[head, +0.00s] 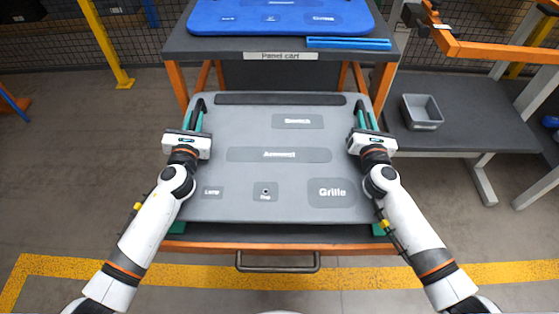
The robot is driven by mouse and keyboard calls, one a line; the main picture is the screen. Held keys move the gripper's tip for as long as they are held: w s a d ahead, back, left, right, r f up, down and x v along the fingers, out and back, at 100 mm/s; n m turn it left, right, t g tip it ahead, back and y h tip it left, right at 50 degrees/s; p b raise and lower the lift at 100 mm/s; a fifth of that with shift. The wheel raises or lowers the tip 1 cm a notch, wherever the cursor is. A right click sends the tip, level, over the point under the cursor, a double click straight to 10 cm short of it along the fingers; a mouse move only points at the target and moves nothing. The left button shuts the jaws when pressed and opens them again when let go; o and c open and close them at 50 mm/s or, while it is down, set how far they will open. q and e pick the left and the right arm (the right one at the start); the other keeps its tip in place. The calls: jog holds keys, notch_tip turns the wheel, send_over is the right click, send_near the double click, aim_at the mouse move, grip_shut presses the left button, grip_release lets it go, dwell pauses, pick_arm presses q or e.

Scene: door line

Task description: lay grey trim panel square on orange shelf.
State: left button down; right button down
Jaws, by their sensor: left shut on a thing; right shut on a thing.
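The grey trim panel (270,180) lies face up in the middle of the head view, with areas labelled Switch, Armrest, Lamp, Plug and Grille. My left gripper (198,112) is shut on its left edge and my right gripper (363,112) is shut on its right edge. The panel is over the orange shelf (225,247), whose front edge and handle show below it. Its near edge looks about parallel to the shelf's front edge. Most of the shelf is hidden under the panel, and I cannot tell whether they touch.
Green pieces (177,228) show at the shelf's front corners. Behind stands the panel cart (180,42), with a blue panel (230,18) and a blue strip (348,43) on top. A grey bench (470,130) with a grey bin (422,112) is at the right.

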pick_arm(q)
jog(key=shift+f, duration=0.15)
pick_arm(e)
jog(key=shift+w+d, duration=0.15)
